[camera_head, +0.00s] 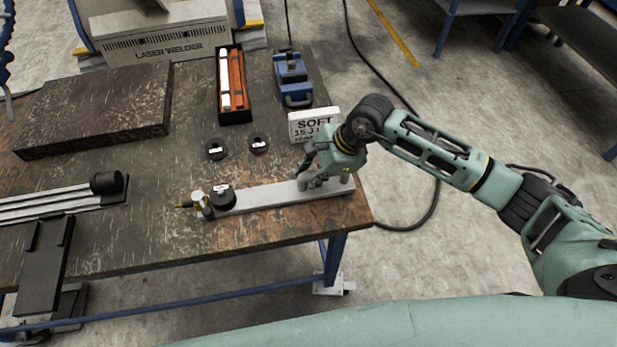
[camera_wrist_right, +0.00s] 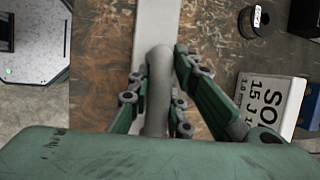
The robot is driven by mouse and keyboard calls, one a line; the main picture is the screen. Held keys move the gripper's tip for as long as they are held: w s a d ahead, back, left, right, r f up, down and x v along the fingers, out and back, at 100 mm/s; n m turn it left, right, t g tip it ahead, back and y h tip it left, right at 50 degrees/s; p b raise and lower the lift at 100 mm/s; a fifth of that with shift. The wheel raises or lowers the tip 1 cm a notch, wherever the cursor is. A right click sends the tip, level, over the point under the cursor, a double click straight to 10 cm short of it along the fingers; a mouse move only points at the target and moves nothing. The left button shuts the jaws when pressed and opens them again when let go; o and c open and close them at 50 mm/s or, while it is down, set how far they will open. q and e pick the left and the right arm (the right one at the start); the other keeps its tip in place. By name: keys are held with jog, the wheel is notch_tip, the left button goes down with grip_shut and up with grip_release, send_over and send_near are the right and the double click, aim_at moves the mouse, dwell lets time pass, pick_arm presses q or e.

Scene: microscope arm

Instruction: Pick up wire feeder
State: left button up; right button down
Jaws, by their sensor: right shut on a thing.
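A blue boxy device (camera_head: 291,75), which looks like the wire feeder though I cannot be sure, stands at the far right of the table. My right gripper (camera_head: 322,178) is apart from it, nearer the table's front right corner. The right gripper is shut on the grey post of a long flat bar (camera_head: 270,195). The bar lies along the front edge and carries a black cylinder (camera_head: 221,195) and a brass-tipped part at its left end. In the right wrist view the fingers (camera_wrist_right: 158,105) flank the grey post (camera_wrist_right: 158,85). My left gripper is not in view.
Two small black spools (camera_head: 216,149) (camera_head: 259,145) lie mid-table. A black tray (camera_head: 235,115) holds orange and white pieces. A thick dark slab (camera_head: 95,105) lies at the left.

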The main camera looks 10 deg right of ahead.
jog(key=shift+w+a+r+b, duration=0.15)
jog(key=shift+r+b, duration=0.15)
jog(key=shift+r, duration=0.65)
jog(key=shift+r+b, duration=0.35)
jog(key=shift+r, duration=0.55)
jog(key=s+d+r+b, duration=0.3)
jog(key=s+d+r, duration=0.4)
jog(key=s+d, duration=0.1)
jog(key=shift+d, duration=0.35)
jog(key=shift+f, duration=0.1)
